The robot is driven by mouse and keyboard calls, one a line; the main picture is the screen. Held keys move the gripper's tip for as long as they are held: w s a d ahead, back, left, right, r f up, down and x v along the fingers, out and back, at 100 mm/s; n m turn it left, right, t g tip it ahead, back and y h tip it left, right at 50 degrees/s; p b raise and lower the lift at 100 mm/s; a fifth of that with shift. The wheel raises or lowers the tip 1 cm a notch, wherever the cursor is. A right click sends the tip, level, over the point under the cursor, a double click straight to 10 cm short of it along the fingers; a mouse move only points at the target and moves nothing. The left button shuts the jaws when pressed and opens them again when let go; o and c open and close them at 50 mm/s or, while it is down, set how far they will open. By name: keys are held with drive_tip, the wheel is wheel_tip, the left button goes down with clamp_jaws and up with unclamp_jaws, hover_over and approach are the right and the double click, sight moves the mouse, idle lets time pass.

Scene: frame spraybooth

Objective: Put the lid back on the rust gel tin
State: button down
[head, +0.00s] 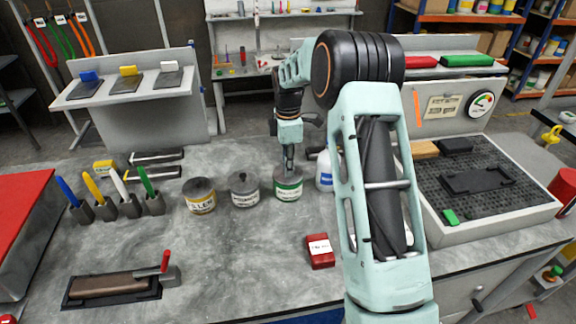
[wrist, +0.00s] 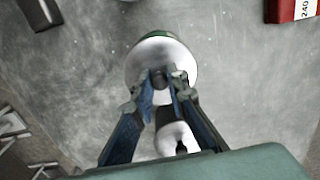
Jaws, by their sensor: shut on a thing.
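The tin with the green label (head: 288,191) stands upright on the grey bench, right of two other tins; I take it for the rust gel tin, though its print is too small to read. My gripper (head: 288,168) points straight down over it. In the wrist view my gripper (wrist: 161,80) is shut on the small knob at the middle of a round pale lid (wrist: 148,55). A strip of the green tin (wrist: 157,33) shows past the lid's far edge. The lid is over the tin's mouth; I cannot tell whether it is fully seated.
A grey tin with a knobbed lid (head: 244,190) stands close on the left, then a yellow-labelled tin (head: 200,197). A white bottle (head: 325,171) stands close on the right. A red box (head: 320,251) lies nearer the front.

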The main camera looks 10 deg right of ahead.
drive_tip(key=c, duration=1.8)
unclamp_jaws()
drive_tip(key=shift+o, duration=0.2)
drive_tip(key=o, duration=0.4)
drive_tip(key=shift+r, duration=0.15)
drive_tip(key=shift+r+p, duration=2.35)
drive_tip(key=shift+r, duration=1.05)
